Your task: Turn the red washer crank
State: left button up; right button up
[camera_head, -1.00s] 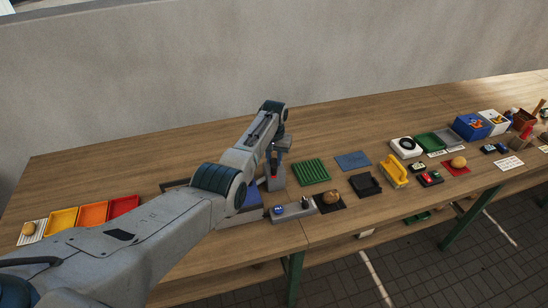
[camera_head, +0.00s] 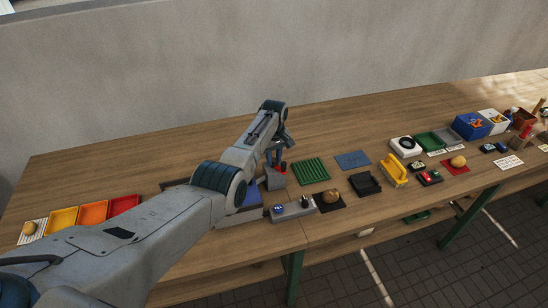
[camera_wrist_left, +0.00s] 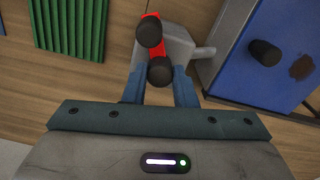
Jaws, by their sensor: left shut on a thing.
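The red washer crank (camera_wrist_left: 153,46) shows in the left wrist view on top of a grey housing (camera_wrist_left: 182,47). It carries a black knob (camera_wrist_left: 160,70) at its near end and a black round part (camera_wrist_left: 149,31) farther up. My left gripper (camera_wrist_left: 160,82) is shut on the near knob, with one blue finger on each side. In the head view a bit of the red crank (camera_head: 283,169) shows just below my left gripper (camera_head: 277,156), and the grey housing (camera_head: 273,180) stands under it. My right gripper is not in view.
A blue panel with a black knob (camera_wrist_left: 265,52) stands right of the housing in the wrist view. A green ribbed mat (camera_head: 310,171) lies close by. Coloured trays (camera_head: 93,212) stand left.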

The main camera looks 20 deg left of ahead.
aim_at(274, 159)
pick_arm(q)
jog(key=shift+w+r+n, duration=0.1)
jog(key=shift+r+n, duration=0.05)
jog(key=shift+n, duration=0.15)
jog(key=o, duration=1)
jog(key=shift+r+b, duration=1.8)
jog(key=shift+r, duration=3.55)
